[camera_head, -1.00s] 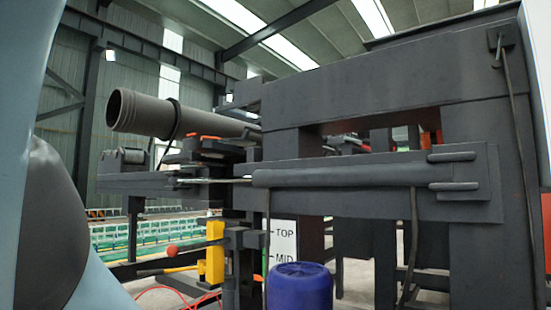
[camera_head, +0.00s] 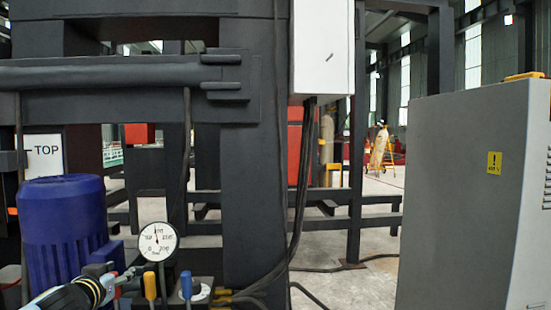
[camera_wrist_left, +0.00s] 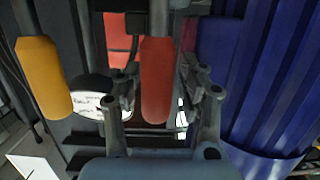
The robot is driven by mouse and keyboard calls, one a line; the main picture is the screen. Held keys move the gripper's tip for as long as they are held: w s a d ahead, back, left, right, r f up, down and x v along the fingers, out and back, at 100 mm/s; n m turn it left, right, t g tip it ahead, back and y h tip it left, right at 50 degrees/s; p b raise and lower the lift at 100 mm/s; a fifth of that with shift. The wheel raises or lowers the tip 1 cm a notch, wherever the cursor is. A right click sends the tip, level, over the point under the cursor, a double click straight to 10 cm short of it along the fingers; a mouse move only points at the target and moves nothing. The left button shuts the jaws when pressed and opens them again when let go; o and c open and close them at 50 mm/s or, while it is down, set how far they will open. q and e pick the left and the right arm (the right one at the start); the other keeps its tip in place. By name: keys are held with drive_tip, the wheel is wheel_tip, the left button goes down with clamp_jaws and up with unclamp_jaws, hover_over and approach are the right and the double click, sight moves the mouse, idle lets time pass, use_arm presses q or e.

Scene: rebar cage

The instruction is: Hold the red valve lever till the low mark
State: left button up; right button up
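The red valve lever (camera_wrist_left: 158,80) hangs in the middle of the left wrist view, between the two fingers of my left gripper (camera_wrist_left: 163,95). The fingers stand apart, with gaps visible beside the lever. In the head view, my left gripper (camera_head: 120,272) is at the lower left, and only a bit of the red lever (camera_head: 117,291) shows beside it. A white sign (camera_head: 44,156) reads TOP; its lower part is hidden behind the blue motor (camera_head: 62,230), so no low mark shows. My right gripper is not in view.
A yellow lever (camera_head: 150,285) and a blue lever (camera_head: 186,284) stand close to the right of the red one. A round gauge (camera_head: 158,241) is just behind. Dark posts and cables stand beyond. A grey cabinet (camera_head: 450,200) fills the right.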

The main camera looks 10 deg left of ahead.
use_arm(q)
drive_tip(key=shift+d, duration=0.1)
drive_tip(key=p+v, duration=0.1)
drive_tip(key=v, duration=0.8)
drive_tip(key=shift+f, duration=0.1)
